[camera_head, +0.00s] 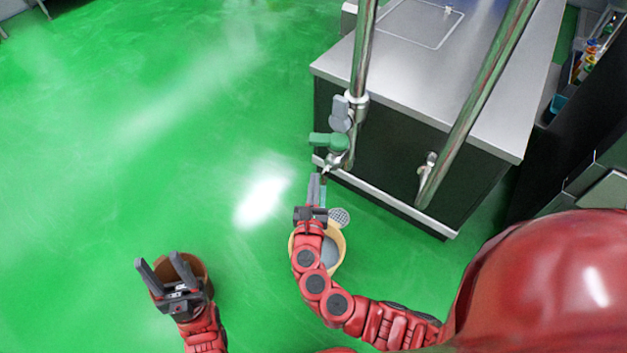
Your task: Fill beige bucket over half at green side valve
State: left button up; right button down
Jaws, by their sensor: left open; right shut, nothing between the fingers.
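The beige bucket (342,247) stands on the floor below the pipe, partly hidden by my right arm. A grey surface shows inside it; I cannot tell the level. The green valve handle (329,141) sits at the side of the vertical pipe, below a grey handle (340,113). My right gripper (316,181) is shut and empty, just below the green valve's spout and over the far rim of the bucket. My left gripper (159,262) is open and empty, over a brown bucket (202,271) at the lower left.
A round perforated grey piece (339,216) shows at the beige bucket's far rim. A steel-topped cabinet (440,85) stands behind the pipe. A second slanted pipe (480,95) stands to the right. The green floor (120,130) to the left is clear.

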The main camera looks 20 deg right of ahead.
aim_at(310, 144)
jog(key=x, duration=1)
jog(key=shift+w+a+m+g+h, duration=0.2)
jog(key=shift+w+m+g+h, duration=0.15)
jog(key=shift+m+h, duration=0.25)
jog(key=shift+w+a+h, duration=0.1)
jog(key=shift+w+h, duration=0.1)
jog(key=shift+h, duration=0.3)
jog(key=shift+w+a+m+g+h+b, duration=0.1)
jog(key=shift+w+m+g+h+b, duration=0.45)
jog(key=shift+m+g+h, duration=0.4)
jog(key=shift+w+f+m+g+h+b, duration=0.2)
jog(key=shift+w+m+g+h+b, duration=0.45)
jog(key=shift+m+g+h+b, duration=0.5)
jog(key=shift+w+d+r+m+g+h+b, duration=0.2)
jog(key=shift+w+m+g+h+b, duration=0.2)
jog(key=shift+h, duration=0.2)
